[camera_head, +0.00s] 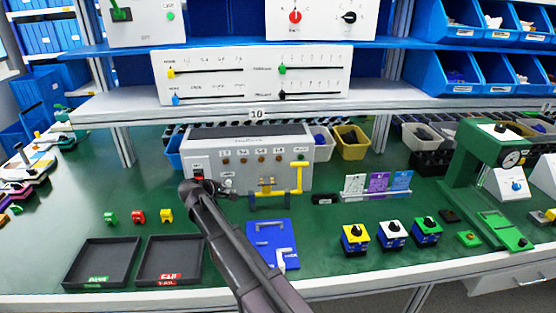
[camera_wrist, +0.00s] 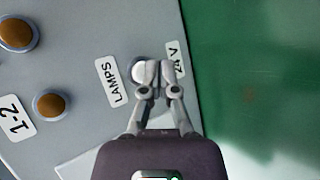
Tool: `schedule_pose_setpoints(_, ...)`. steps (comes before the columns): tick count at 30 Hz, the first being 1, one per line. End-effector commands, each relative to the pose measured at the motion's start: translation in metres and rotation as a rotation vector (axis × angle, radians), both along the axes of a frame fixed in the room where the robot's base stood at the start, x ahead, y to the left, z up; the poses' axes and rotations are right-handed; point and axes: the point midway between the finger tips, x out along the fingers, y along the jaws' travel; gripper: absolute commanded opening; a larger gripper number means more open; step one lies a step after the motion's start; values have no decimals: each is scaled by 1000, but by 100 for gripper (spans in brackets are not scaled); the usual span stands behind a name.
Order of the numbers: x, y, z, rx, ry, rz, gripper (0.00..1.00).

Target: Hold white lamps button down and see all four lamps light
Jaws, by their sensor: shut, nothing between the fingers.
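The white lamps button (camera_wrist: 139,71) is beside the LAMPS label (camera_wrist: 114,82). My gripper (camera_wrist: 160,70) is shut and empty; it also shows at the box's lower left (camera_head: 220,190). Its fingertips overlap the button's right side in the wrist view. Whether they touch or press it, I cannot tell.
A yellow pipe-like handle (camera_head: 299,178) stands out at the box's right front. A blue plate (camera_head: 271,236) lies on the bench before it. Two black trays (camera_head: 103,262) are at the front left. A shelf edge (camera_head: 330,108) runs above the box.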

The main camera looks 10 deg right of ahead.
Motion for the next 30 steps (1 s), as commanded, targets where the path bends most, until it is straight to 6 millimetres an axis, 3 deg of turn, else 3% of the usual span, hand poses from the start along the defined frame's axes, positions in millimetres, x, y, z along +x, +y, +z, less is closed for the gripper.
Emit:
schedule_pose_setpoints(8,-3,0,0,0,0,0,0)
schedule_pose_setpoints(30,-49,1,0,0,0,0,0)
